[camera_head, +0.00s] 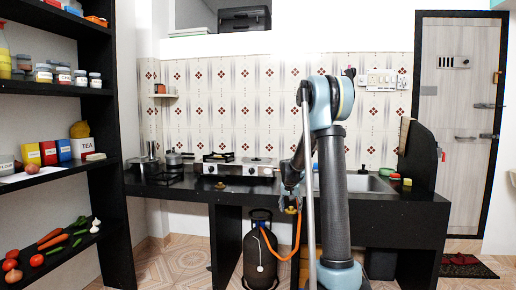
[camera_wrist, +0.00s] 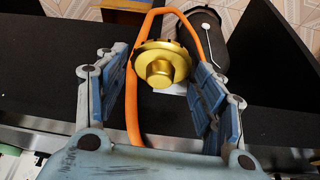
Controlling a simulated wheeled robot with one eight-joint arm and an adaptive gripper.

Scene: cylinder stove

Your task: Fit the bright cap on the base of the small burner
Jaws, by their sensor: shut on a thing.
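The bright brass cap (camera_wrist: 162,66) is between the fingers of my gripper (camera_wrist: 163,62) in the wrist view, its round knob facing the camera. My gripper is shut on it. In the head view my gripper (camera_head: 290,190) is in front of the counter, right of the stove, with the cap (camera_head: 291,210) at its lower end. The steel stove (camera_head: 238,169) stands on the black counter. Its left burner (camera_head: 218,156) carries a black pan support. Its right burner (camera_head: 256,160) looks low and flat; its base is too small to make out.
The black counter (camera_head: 180,189) has a pot (camera_head: 174,158) left of the stove and a sink (camera_head: 355,184) at right. A dark gas cylinder (camera_head: 260,250) with an orange hose (camera_head: 297,235) stands below. Shelves (camera_head: 50,100) line the left wall.

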